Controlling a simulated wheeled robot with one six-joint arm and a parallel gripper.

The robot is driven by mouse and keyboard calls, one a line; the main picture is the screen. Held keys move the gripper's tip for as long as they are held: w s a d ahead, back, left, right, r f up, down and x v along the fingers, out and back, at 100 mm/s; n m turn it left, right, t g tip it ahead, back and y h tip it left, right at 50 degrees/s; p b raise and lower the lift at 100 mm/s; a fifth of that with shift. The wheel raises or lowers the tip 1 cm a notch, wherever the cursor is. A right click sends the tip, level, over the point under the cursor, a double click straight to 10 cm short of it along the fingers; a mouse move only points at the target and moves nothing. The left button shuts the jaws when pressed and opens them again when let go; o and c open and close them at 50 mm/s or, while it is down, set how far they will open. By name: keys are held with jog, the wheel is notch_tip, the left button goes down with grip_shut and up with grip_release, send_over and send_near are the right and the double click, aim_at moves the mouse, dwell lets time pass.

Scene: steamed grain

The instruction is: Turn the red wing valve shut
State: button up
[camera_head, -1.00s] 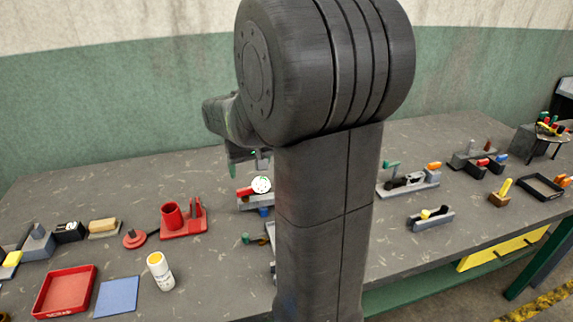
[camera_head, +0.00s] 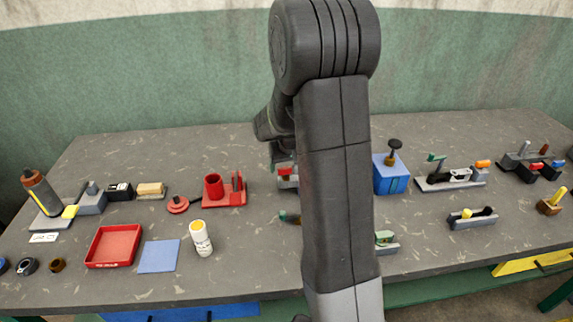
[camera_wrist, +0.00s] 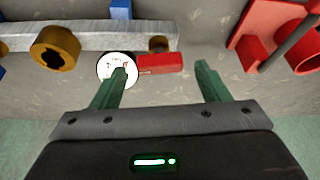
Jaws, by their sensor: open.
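In the wrist view, the red wing handle (camera_wrist: 160,63) lies next to a white round dial (camera_wrist: 117,68) beside a grey bar. My gripper (camera_wrist: 161,69) is open, with its two green fingers apart. The left fingertip overlaps the dial in the picture and the right one is to the right of the red handle. Nothing is between the fingers that I can see held; contact cannot be told. In the head view, a bit of red (camera_head: 285,171) shows just below my gripper (camera_head: 283,160), and my arm hides most of that fixture.
A red stand with a cup (camera_head: 222,191) is left of the fixture; it shows at upper right in the wrist view (camera_wrist: 262,30). A blue box with a black knob (camera_head: 391,176) is right of my arm.

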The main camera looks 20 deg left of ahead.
jog(key=shift+w+a+f, duration=0.1)
jog(key=shift+w+f, duration=0.05)
jog(key=shift+f, duration=0.4)
jog(key=c, duration=1)
